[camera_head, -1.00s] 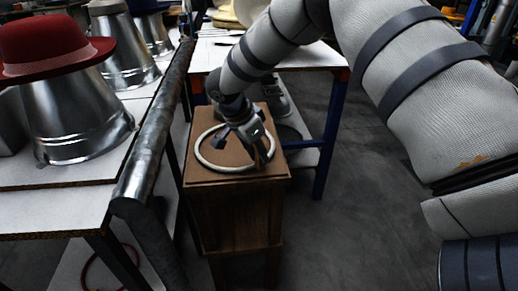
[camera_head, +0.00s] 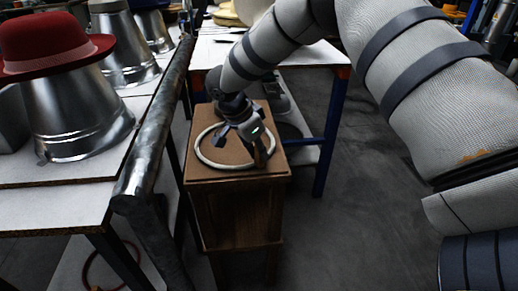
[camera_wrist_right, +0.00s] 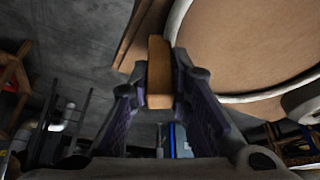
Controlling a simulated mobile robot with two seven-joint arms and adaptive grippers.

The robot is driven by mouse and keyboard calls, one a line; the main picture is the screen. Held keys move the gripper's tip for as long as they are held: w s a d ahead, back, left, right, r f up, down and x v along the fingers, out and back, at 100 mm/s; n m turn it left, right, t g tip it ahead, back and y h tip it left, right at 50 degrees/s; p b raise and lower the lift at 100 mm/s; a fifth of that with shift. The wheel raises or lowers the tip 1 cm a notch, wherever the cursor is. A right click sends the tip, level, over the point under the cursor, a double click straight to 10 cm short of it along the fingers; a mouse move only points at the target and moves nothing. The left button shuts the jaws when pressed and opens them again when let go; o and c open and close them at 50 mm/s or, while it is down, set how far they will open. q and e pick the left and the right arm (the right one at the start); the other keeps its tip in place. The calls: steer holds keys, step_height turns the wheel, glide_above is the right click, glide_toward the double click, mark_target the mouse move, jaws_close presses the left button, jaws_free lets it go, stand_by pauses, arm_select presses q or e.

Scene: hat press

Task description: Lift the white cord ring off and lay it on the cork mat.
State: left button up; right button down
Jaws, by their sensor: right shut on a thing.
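The white cord ring (camera_head: 203,158) lies around the middle of the brown cork mat (camera_head: 228,150), on top of a wooden stand. It looks flat, but I cannot tell whether its near right side is slightly raised. My right gripper (camera_head: 247,148) is over the ring's right side, pointing down. In the right wrist view, its fingers (camera_wrist_right: 158,95) are shut on a tan block (camera_wrist_right: 159,72). The block sits right beside the white ring (camera_wrist_right: 178,22), over the mat's edge; whether they are joined is unclear. The gripper hides part of the ring. My left gripper is out of view.
A metal pipe (camera_head: 147,150) runs close along the stand's left. Beyond it, a red hat (camera_head: 45,45) sits on a metal form (camera_head: 75,118) on a white table. Another white table (camera_head: 300,58) stands behind. The floor (camera_head: 350,220) at right is clear.

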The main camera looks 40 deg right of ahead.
steer(key=c, duration=1.4)
jaws_free()
steer(key=shift+r, duration=0.1)
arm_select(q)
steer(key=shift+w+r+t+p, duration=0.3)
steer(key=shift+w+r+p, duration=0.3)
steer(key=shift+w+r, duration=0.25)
arm_select(e)
steer(key=v, duration=0.4)
steer(key=d+v, duration=0.1)
steer(key=v, duration=0.2)
steer(key=shift+r, duration=0.35)
